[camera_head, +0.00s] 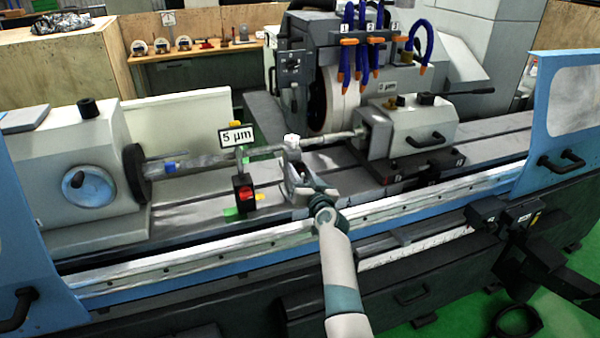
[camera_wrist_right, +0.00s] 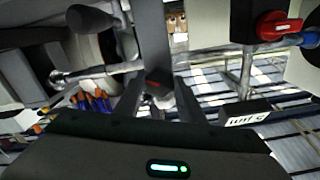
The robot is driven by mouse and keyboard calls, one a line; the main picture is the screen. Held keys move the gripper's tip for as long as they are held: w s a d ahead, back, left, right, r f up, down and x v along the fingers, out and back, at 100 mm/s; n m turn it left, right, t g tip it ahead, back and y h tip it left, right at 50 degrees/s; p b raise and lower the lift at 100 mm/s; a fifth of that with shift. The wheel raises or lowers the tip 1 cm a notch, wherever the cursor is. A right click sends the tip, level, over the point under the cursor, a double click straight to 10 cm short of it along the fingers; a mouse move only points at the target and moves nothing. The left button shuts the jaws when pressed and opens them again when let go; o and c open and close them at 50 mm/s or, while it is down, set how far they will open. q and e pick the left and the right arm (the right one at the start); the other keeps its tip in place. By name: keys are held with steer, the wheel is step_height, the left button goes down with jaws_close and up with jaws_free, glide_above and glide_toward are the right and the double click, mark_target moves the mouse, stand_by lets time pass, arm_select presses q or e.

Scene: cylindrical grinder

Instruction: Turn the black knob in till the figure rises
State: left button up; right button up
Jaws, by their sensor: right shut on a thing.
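My right gripper (camera_head: 304,184) reaches in from the front to the steady rest (camera_head: 293,160), the metal stand around the long shaft in the middle of the machine. In the right wrist view its two fingers (camera_wrist_right: 159,98) are closed on the black knob (camera_wrist_right: 155,80), a small dark piece with a red mark. In the head view the gripper hides this knob. My left gripper is not in view.
A black box with a red switch (camera_head: 246,194) stands close left of the gripper. The shaft (camera_head: 190,162) runs between the left headstock (camera_head: 88,150) and the right tailstock (camera_head: 410,125). Blue hoses (camera_head: 361,45) hang above the grinding wheel. The front rail (camera_head: 200,255) lies below my arm.

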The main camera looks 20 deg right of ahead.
steer(key=shift+m, duration=1)
steer(key=o, duration=1)
steer(key=shift+o, duration=0.2)
steer(key=shift+s, duration=0.15)
steer(key=shift+s+p, duration=0.55)
steer(key=shift+s, duration=0.05)
steer(key=s+p, duration=0.3)
steer(key=s, duration=1.3)
steer(key=shift+d, duration=0.3)
